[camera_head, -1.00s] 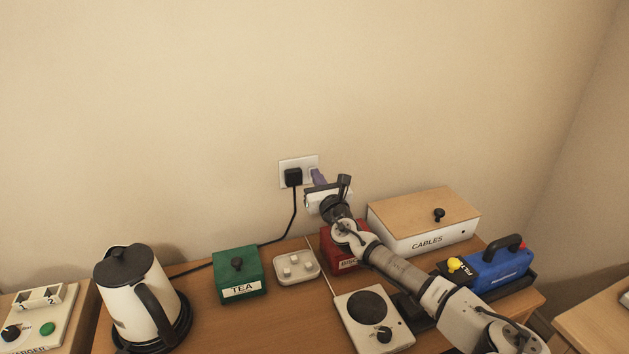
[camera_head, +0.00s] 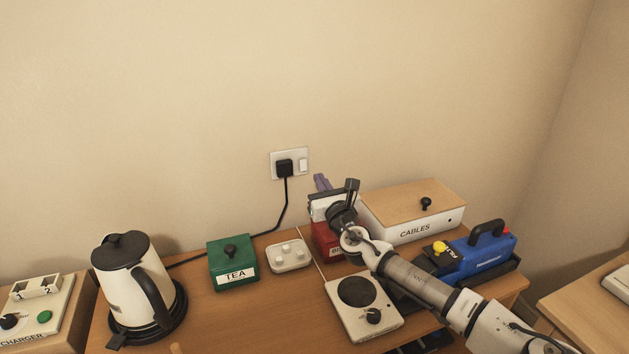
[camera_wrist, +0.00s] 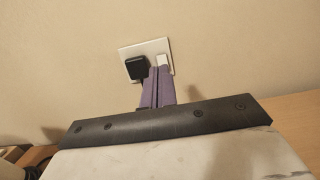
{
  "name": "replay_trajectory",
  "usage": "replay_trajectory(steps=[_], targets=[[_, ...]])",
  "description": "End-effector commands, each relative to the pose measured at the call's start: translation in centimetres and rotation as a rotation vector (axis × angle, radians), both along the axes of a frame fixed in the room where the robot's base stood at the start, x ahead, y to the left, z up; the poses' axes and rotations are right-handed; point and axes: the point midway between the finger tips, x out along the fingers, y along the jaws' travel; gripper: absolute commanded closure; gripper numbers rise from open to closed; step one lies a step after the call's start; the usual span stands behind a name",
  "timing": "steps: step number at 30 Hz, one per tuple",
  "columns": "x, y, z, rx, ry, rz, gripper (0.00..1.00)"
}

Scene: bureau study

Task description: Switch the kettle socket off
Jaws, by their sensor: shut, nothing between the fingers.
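The wall socket (camera_head: 275,157) is a white plate with a black plug (camera_head: 284,168) in its left part and a white rocker switch (camera_head: 303,165) on its right. I cannot tell which way the switch is tipped. A black cord runs from the plug down to the desk, toward the kettle (camera_head: 125,282) at the left. My gripper (camera_head: 319,182) has purple fingers, shut and empty, just right of and below the socket, apart from it in the head view. In the wrist view the fingertips (camera_wrist: 158,71) overlap the lower edge of the switch (camera_wrist: 163,60), beside the plug (camera_wrist: 136,67).
On the desk (camera_head: 240,322) stand a green TEA box (camera_head: 233,266), a small white tray (camera_head: 289,257), a red box (camera_head: 325,242) under my wrist, a hotplate (camera_head: 362,307), a CABLES box (camera_head: 412,215) and a blue device (camera_head: 482,256). The wall above is bare.

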Motion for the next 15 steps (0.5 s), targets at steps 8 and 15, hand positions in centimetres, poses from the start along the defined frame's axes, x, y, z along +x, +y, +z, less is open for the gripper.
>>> replay_trajectory(steps=[8,15], targets=[[-3.2,-1.1,0.4,-0.001,0.000,-0.001,1.00],[-3.5,-1.2,0.5,0.000,0.000,-0.001,1.00]])
